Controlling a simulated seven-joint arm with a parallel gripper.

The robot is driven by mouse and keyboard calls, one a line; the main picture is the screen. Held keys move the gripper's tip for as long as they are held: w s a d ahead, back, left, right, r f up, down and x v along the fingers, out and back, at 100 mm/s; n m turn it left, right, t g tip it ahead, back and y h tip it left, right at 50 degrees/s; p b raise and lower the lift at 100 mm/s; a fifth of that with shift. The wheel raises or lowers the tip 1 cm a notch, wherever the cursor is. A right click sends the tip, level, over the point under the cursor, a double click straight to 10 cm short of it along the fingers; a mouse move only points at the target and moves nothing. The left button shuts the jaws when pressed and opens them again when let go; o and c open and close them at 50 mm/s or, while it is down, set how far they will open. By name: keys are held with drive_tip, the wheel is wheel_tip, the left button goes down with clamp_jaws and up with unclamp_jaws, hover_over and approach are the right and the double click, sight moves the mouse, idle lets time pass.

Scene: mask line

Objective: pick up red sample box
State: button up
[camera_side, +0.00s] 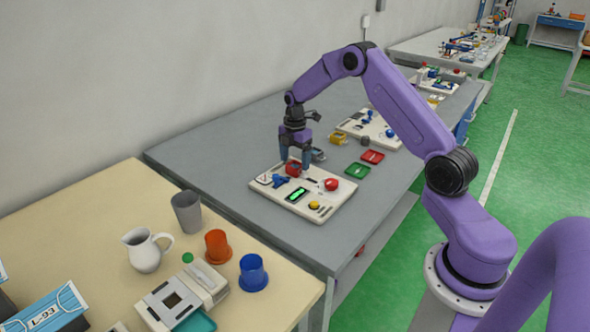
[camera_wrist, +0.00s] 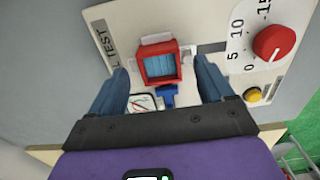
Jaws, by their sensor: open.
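The red sample box (camera_side: 293,169) sits on the pale test panel (camera_side: 322,212) on the grey table. In the wrist view the red box (camera_wrist: 141,54) is square, with a blue face inside its red rim. My gripper (camera_side: 295,162) points down over the panel, with its fingers open around the box. In the wrist view my gripper's fingers (camera_wrist: 161,66) stand on the left and right of the box, with a visible gap on each side. Whether the fingertips touch the panel cannot be told.
A red dial knob (camera_side: 331,184), a blue part (camera_side: 280,181), a green display (camera_side: 297,194) and a yellow button (camera_side: 314,205) are close by on the panel. A red tray (camera_side: 372,156) and a green tray (camera_side: 357,170) lie to the right. The table's left end is clear.

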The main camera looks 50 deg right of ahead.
drive_tip(key=shift+f, duration=0.55)
drive_tip(key=c, duration=1.1)
drive_tip(key=shift+c, duration=0.2)
drive_tip(key=shift+r, duration=0.15)
